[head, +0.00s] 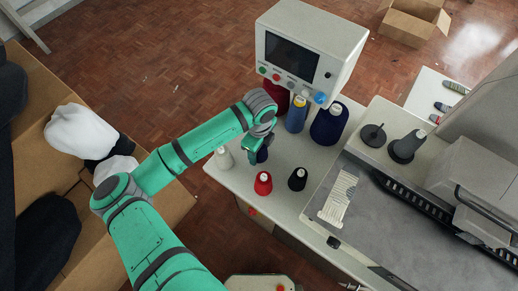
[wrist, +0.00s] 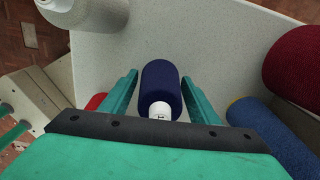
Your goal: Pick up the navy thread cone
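A small navy thread cone (wrist: 160,82) with a white tip is between the two fingers of my gripper (wrist: 161,88) in the wrist view. A narrow gap shows on each side of it, so the fingers are open and apart from it. In the head view the navy cone (head: 262,156) is mostly hidden under my gripper (head: 256,148), on the pale table (head: 236,178). A larger dark navy cone (head: 328,124) stands further right, by the control box.
Near my gripper are a cream cone (head: 224,158), a red cone (head: 263,184) and a black cone (head: 298,180). A blue cone (head: 296,117) and a dark red cone (head: 275,97) stand behind. The control box (head: 309,52) rises at the back; a sewing machine (head: 470,175) is at right.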

